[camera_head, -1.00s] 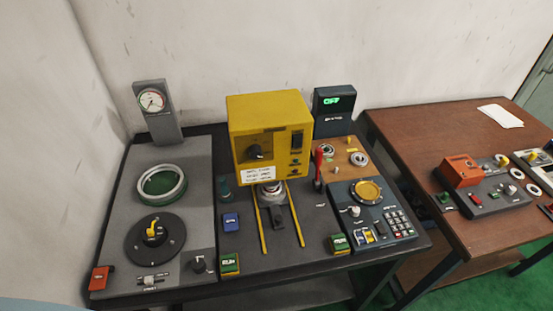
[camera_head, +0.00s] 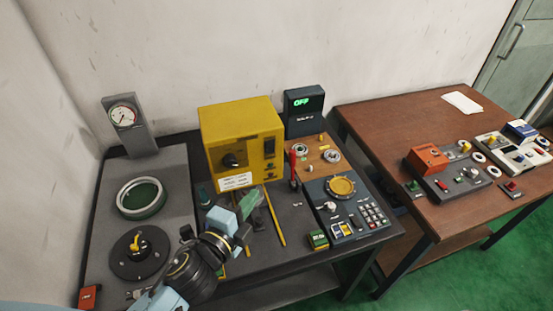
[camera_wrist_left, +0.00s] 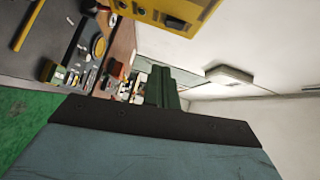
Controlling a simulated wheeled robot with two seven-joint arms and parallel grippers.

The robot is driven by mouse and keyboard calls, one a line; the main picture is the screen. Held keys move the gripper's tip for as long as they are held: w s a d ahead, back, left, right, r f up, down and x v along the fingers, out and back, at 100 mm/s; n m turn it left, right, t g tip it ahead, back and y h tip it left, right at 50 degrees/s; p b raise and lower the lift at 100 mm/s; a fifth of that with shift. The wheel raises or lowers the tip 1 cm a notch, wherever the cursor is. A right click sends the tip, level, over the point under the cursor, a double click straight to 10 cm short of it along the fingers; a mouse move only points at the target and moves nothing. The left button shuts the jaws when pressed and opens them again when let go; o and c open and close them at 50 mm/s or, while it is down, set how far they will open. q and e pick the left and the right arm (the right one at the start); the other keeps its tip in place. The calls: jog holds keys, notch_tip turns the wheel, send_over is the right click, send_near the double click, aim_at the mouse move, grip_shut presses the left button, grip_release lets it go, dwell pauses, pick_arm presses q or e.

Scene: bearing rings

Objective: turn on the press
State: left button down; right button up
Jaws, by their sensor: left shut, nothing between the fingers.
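The yellow press (camera_head: 240,138) stands at the back middle of the dark bench. Its front has a black knob (camera_head: 232,160), a dark switch (camera_head: 269,147) and a white label. A dark display box (camera_head: 304,108) behind it to the right reads OFF in green. My left gripper (camera_head: 248,204) is in front of the press's lower part, its fingers shut with nothing between them. In the left wrist view its green fingers (camera_wrist_left: 162,88) show together, and part of the yellow press (camera_wrist_left: 180,12) is at the top. My right gripper is not in view.
A red lever (camera_head: 293,168) stands right of the press, beside a panel with a yellow dial (camera_head: 341,186) and keypad. A gauge (camera_head: 124,117) and green-centred ring (camera_head: 140,197) are left. A brown table (camera_head: 400,115) with more devices stands right.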

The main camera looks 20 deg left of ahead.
pick_arm(q)
jog(key=shift+w+r, duration=0.1)
jog(key=shift+r, duration=0.3)
jog(key=shift+w, duration=0.1)
jog(key=p, duration=0.1)
send_near(270, 147)
jog(key=w+d+f, duration=0.2)
jog(key=w+d, duration=0.1)
jog(key=d, duration=0.2)
jog(key=w+a, duration=0.2)
jog(key=w, duration=0.1)
jog(key=shift+w+a+f+p, duration=0.15)
jog(key=shift+a+p, duration=0.2)
jog(key=shift+p, duration=0.05)
